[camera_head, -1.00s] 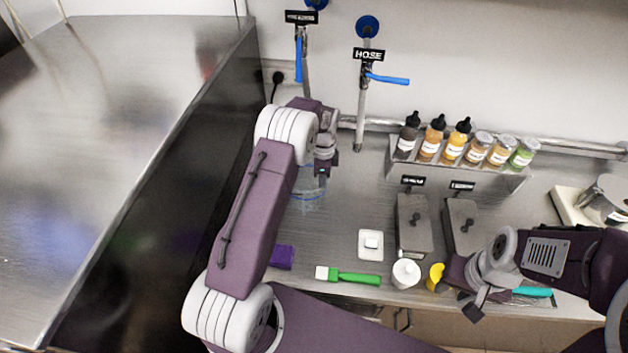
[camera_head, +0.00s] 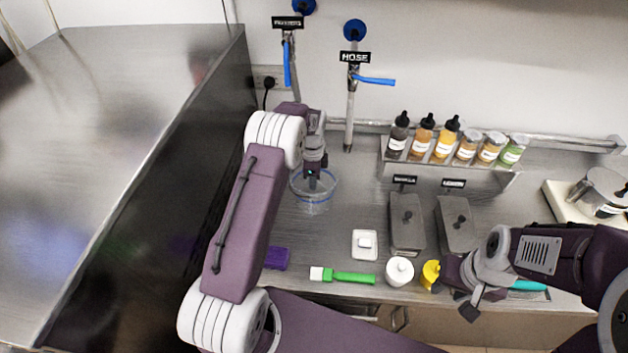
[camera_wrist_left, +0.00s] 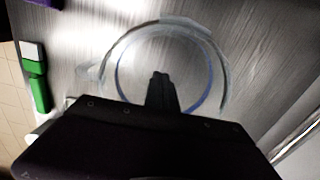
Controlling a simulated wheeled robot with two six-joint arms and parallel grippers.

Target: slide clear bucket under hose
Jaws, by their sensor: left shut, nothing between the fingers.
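The clear bucket (camera_head: 316,204) with a blue line around it stands upright on the steel counter, left of and nearer than the hose (camera_head: 349,125). The hose hangs down from the wall, its end above the counter and to the right of the bucket. My left gripper (camera_head: 312,184) is shut and empty, pointing down at the bucket's opening. In the left wrist view its fingers (camera_wrist_left: 160,80) lie within the bucket's round rim (camera_wrist_left: 165,24); how deep they reach is unclear. My right gripper (camera_head: 470,306) is at the front right, its fingertips too unclear to judge.
A white square item (camera_head: 365,245), a green-handled brush (camera_head: 345,276), a white jar (camera_head: 399,271) and a purple item (camera_head: 277,258) lie near the front edge. Lidded steel containers (camera_head: 406,225) and a bottle rack (camera_head: 450,172) stand right. A tall steel side (camera_head: 150,200) bounds the left.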

